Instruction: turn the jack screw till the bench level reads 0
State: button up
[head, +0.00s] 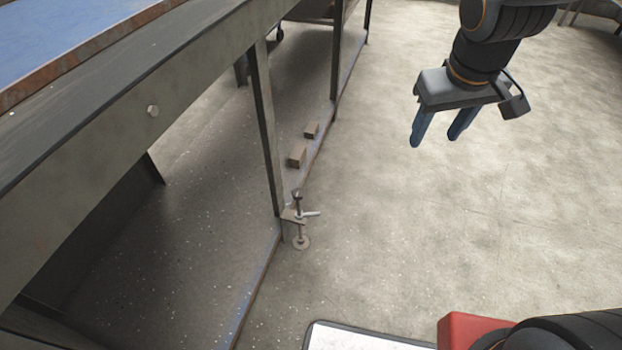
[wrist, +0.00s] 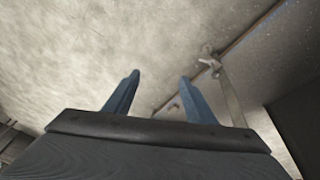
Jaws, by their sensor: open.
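The jack screw (head: 298,211) stands at the foot of a bench leg, with a light crossbar handle pointing right and a round foot on the floor. In the wrist view the jack screw (wrist: 210,63) shows small, beyond the right finger. My gripper (head: 437,132) is open and empty, in the air to the upper right of the jack screw and well apart from it. Its two blue fingers also show in the wrist view (wrist: 160,92) with nothing between them. I cannot make out the bench level or its reading in these frames.
The bench (head: 110,160) fills the left side, its leg (head: 266,130) rising above the jack. Two small brown blocks (head: 297,156) lie on the floor behind it. A low rail edge runs along the floor by the leg. The floor (head: 400,230) to the right is clear.

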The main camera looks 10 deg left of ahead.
aim_at(298, 192)
jog(key=w+a+f+n+t+y+b, duration=0.1)
jog(key=w+a+f+n+t+b, duration=0.15)
jog(key=w+f, duration=0.45)
jog(key=w+a+f+n+t+y+b, duration=0.1)
jog(key=w+a+f+b, duration=0.15)
jog(key=w, duration=0.75)
jog(key=w+a+f+n+y+b, duration=0.45)
jog(key=w+a+f, duration=0.35)
jog(key=f, duration=0.2)
jog(key=s+a+f+n+g+y+b, duration=0.3)
jog(key=a+f+y+b, duration=0.15)
jog(key=f, duration=0.35)
jog(key=s+a+f+n+g+y+b, duration=0.2)
jog(key=a+f+n+y+b, duration=0.15)
jog(key=a+f, duration=0.4)
jog(key=s+d+f+n+g+y+b, duration=0.1)
jog(key=s+f+n+g+y+b, duration=0.2)
jog(key=s+f+g, duration=0.4)
jog(key=shift+m+t, duration=0.55)
jog(key=shift+m, duration=0.1)
jog(key=b+x, duration=0.1)
jog(key=x, duration=0.1)
jog(key=b+x, duration=0.1)
jog(key=x, duration=0.1)
jog(key=s+r+b+x, duration=0.1)
jog(key=x, duration=0.2)
jog(key=shift+d, duration=0.1)
